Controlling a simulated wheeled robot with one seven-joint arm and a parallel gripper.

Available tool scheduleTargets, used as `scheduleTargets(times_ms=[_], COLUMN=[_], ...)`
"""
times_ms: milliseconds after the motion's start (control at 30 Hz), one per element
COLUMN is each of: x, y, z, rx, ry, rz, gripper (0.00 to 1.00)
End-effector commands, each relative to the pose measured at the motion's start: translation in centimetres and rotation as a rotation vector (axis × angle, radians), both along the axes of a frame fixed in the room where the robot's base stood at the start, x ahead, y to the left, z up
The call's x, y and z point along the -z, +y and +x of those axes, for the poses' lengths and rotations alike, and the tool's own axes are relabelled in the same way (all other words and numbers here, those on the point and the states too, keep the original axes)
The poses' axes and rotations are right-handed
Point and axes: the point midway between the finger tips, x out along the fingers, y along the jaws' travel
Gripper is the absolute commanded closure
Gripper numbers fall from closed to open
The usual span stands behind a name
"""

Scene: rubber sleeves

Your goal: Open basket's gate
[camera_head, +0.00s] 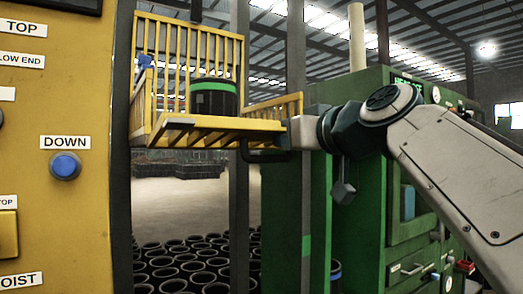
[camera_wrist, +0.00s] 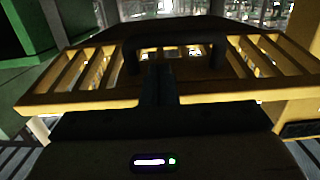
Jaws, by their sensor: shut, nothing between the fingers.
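The yellow barred basket (camera_head: 155,70) hangs raised at upper left centre in the head view. A yellow slatted panel (camera_head: 205,124) at its front, apparently the gate, lies nearly flat; I cannot tell whether it is fully open. Yellow bars also show in the wrist view (camera_wrist: 255,58). A dark looped handle (camera_head: 265,155) is at the panel's right end; a dark handle also shows in the wrist view (camera_wrist: 133,55). My gripper (camera_wrist: 160,70) is shut and empty, its fingers close to the handle. I cannot tell whether they touch.
A black cylinder with a green band (camera_head: 213,98) stands in the basket. A yellow control panel (camera_head: 65,220) is at left, a green machine (camera_head: 285,215) at right. Many black rings (camera_head: 195,268) cover the floor below. A grey post (camera_head: 239,200) stands near the basket.

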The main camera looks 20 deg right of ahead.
Motion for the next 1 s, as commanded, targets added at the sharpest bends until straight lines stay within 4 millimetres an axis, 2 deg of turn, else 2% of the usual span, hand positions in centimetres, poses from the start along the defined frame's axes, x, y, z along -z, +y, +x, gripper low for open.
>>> scheduleTargets(times_ms=[400, 1000], x=[2.2, 2.4], y=[0.1, 0.2], z=[0.1, 0.1], rx=[-0.002, -0.003], ry=[0.000, 0.000], rz=[0.000, 0.000], gripper=[1.00, 1.00])
